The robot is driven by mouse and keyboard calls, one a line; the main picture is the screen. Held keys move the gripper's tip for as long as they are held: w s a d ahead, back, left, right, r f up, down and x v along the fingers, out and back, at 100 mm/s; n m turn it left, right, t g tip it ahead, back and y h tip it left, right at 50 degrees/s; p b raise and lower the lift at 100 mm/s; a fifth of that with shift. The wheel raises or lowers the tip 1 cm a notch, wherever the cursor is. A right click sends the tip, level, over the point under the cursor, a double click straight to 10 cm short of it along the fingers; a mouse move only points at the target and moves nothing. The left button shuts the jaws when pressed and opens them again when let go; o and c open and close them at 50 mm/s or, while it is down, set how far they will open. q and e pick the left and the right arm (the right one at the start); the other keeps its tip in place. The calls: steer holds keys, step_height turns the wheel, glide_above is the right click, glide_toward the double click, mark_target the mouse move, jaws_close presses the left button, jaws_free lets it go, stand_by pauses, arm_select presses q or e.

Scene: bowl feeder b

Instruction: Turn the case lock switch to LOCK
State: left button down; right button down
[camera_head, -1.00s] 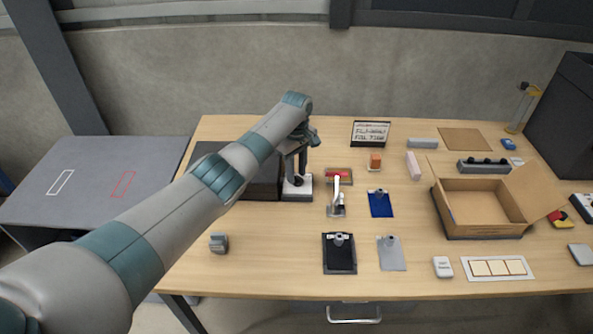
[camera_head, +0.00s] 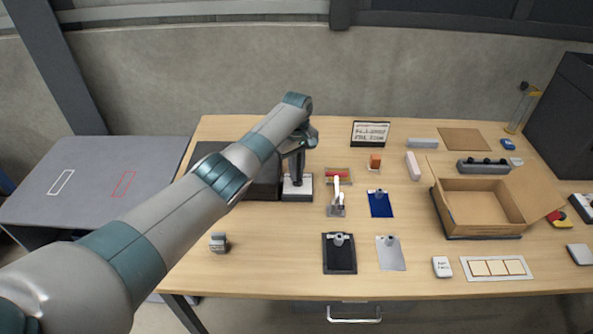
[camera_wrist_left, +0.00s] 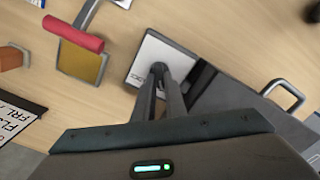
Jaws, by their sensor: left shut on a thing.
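The case lock switch is a white plate (camera_head: 298,194) with a dark knob, beside a dark case (camera_head: 262,180) on the left part of the table. The white plate also shows in the left wrist view (camera_wrist_left: 147,55), with small print that I cannot read. My left gripper (camera_head: 297,184) points down over the plate. In the left wrist view its fingertips (camera_wrist_left: 160,70) are shut on the small dark knob. The fingers hide most of the knob, so I cannot tell which mark it points at. My right gripper is not in view.
A red-handled part on a tan pad (camera_head: 338,175) and a toggle clamp (camera_head: 337,205) stand right of the switch. A lettered sign (camera_head: 370,133) stands behind. The front left of the table is mostly clear.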

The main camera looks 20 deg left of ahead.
arm_select(q)
steer(key=m, duration=0.3)
steer(key=shift+d+r+p, duration=0.1)
steer(key=shift+p, duration=0.25)
steer(key=m, duration=0.4)
steer(key=shift+w+d+m+p, duration=0.1)
steer(key=shift+m+p, duration=0.2)
steer(key=shift+m, duration=0.1)
steer(key=m, duration=0.4)
steer(key=shift+d, duration=0.1)
steer(key=shift+d+m, duration=0.1)
steer(key=shift+m, duration=2.1)
steer(key=c, duration=1.8)
jaws_free()
